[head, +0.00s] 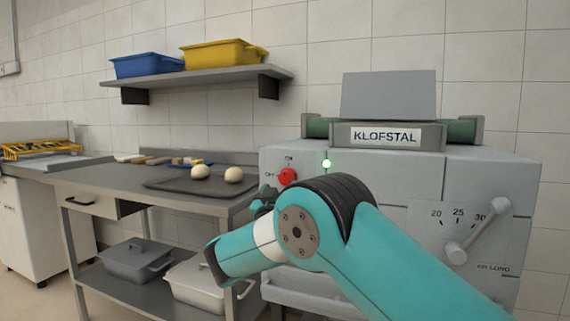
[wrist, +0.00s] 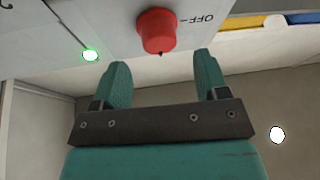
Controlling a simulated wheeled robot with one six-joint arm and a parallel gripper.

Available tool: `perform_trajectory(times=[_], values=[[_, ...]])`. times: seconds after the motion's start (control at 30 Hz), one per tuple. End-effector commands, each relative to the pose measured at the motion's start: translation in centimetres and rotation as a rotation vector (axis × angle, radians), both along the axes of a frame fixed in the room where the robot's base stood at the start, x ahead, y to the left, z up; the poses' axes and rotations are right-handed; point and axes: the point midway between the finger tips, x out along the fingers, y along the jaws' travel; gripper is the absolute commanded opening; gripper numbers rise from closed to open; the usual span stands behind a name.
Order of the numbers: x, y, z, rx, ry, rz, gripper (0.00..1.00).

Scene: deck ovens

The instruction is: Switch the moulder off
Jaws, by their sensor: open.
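The moulder is the big grey machine (head: 385,164) on the right, with a KLOFSTAL label. Its red rotary knob (head: 287,177) is on the front at the upper left, with ON marked above it and OFF to its left. A green lamp (head: 326,163) glows to the right of the knob. In the wrist view the red knob (wrist: 156,31) shows close up, just beyond the fingertips and roughly between them, beside the OFF mark. The lit lamp (wrist: 90,55) is there at the left. My gripper (wrist: 160,75) is open and empty. In the head view my arm partly hides it, below and left of the knob.
A lever (head: 478,232) with a 20 to 30 scale is on the machine's right front. A steel table (head: 110,178) to the left bears a dark tray (head: 170,185) with two dough balls. Blue (head: 147,66) and yellow (head: 215,54) bins sit on the wall shelf.

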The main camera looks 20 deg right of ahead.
Motion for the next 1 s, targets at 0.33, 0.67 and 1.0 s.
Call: perform_trajectory(times=[0.33, 0.67, 1.0], values=[[2.9, -1.7, 1.4, 0.002, -0.002, -0.002, 0.68], [3.9, -2.1, 1.7, -0.001, 0.0, 0.0, 0.68], [3.9, -2.1, 1.8, -0.001, -0.001, 0.001, 0.23]])
